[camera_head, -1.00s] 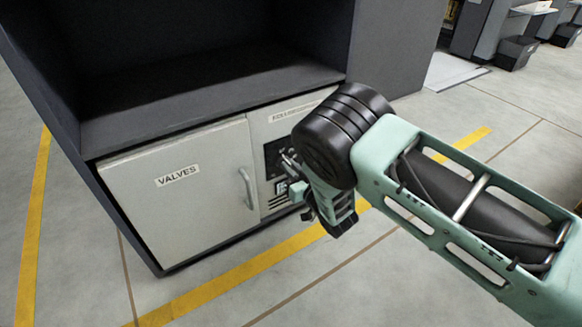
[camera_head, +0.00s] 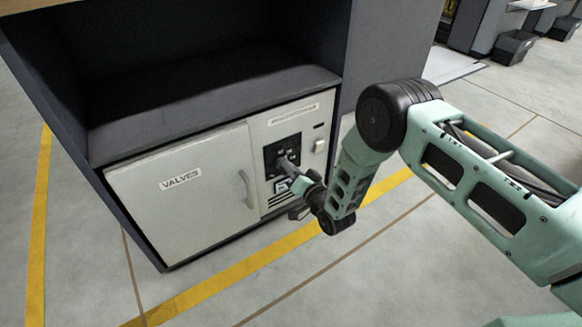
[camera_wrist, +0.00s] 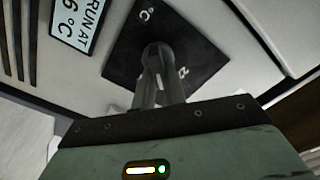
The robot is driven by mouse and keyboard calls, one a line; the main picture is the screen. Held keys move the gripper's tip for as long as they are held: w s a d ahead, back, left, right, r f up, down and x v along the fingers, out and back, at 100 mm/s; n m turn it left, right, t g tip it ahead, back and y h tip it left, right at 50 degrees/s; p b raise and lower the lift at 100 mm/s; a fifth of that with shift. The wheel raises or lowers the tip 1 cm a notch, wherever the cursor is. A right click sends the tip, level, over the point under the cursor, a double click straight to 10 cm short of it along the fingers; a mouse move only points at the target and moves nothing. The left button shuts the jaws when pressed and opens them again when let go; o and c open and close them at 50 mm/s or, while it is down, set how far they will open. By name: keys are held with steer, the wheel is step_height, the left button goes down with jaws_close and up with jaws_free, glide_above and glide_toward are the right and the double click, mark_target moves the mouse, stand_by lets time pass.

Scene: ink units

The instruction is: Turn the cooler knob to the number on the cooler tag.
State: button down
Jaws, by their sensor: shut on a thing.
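The cooler panel has a black square dial plate (camera_head: 271,155) on the pale front at the right of the cabinet. It also shows in the wrist view (camera_wrist: 190,38), with a °C mark and a partly covered digit. My gripper (camera_head: 287,168) reaches the plate from the lower right. In the wrist view its fingers (camera_wrist: 158,78) are shut on the dark knob (camera_wrist: 157,50), largely hidden between them. The pointer and most dial numbers cannot be made out. The cooler tag (camera_wrist: 76,20) reads "RUN AT" and "6°C"; its top is cut off by the frame.
A pale door (camera_head: 187,200) labelled VALVES, with a bar handle (camera_head: 247,189), is left of the panel. Vent slots (camera_wrist: 14,40) lie beside the tag. The dark shelf above and the floor in front are clear.

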steer(key=shift+m, duration=0.3)
steer(key=c, duration=1.4)
jaws_free()
steer(key=shift+c, duration=0.2)
steer(key=p+v, duration=0.6)
steer(key=v, duration=1.1)
steer(key=shift+d, duration=0.2)
steer(key=shift+s, duration=0.15)
